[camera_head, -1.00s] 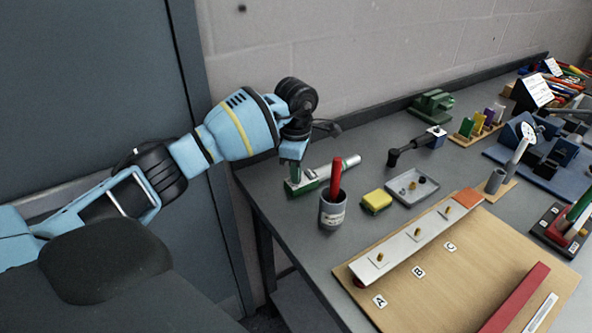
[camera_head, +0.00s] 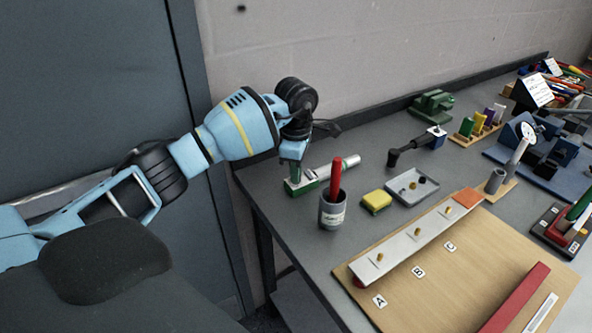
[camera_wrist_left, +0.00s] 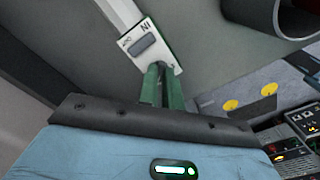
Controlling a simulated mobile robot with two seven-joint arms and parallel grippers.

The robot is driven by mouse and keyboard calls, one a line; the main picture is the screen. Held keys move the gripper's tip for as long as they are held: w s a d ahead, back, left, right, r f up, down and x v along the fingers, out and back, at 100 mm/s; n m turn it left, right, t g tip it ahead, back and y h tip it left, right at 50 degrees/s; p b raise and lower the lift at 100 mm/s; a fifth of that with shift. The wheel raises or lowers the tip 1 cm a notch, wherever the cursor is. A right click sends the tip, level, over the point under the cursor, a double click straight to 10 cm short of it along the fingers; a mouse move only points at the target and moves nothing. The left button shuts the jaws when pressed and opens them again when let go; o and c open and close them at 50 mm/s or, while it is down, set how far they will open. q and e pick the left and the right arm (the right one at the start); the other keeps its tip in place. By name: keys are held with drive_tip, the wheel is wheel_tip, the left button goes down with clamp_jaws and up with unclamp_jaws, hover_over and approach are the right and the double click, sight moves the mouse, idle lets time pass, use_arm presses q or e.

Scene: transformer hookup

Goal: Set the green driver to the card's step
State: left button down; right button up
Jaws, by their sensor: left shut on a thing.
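The green driver (camera_head: 322,174), a silver tube with green parts, lies near the left back of the bench. My left gripper (camera_head: 293,178) points down over its left end and is shut on it. My right gripper is out of view.
A grey cup (camera_head: 332,212) with a red-handled tool stands just in front of the driver. A yellow block (camera_head: 377,201) and a grey tray (camera_head: 412,193) sit to the right. A wooden board (camera_head: 450,282) with a pale bar fills the front. The wall is close behind.

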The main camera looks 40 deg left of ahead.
use_arm(q)
drive_tip(key=c, duration=1.5)
unclamp_jaws()
drive_tip(key=shift+r, duration=3.9)
drive_tip(key=shift+c, duration=0.3)
